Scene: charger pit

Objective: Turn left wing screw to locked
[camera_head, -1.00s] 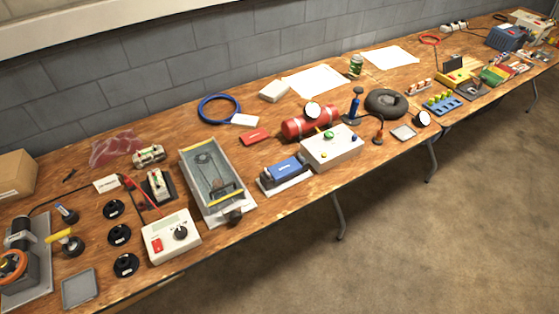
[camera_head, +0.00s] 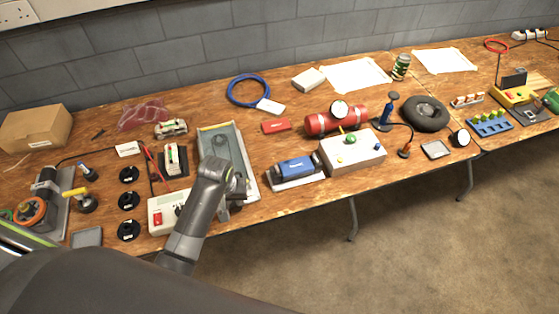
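I cannot make out a wing screw for certain; the parts are too small, and my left arm covers some of the bench. My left arm reaches up from the bottom over the front of a long grey tray (camera_head: 240,150) with a yellow strip at its far end. My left gripper (camera_head: 236,187) is over the tray's near part, seen from behind and partly hidden by its own wrist. Its fingers do not show clearly, so I cannot tell whether it is open or shut or whether it touches anything. My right gripper is not in view.
A white meter box (camera_head: 158,222) stands left of the arm, beside several black round pieces (camera_head: 129,200). A blue block (camera_head: 298,167) on a white base and a pale control box (camera_head: 350,153) stand to the right. The bench's front edge runs close below them.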

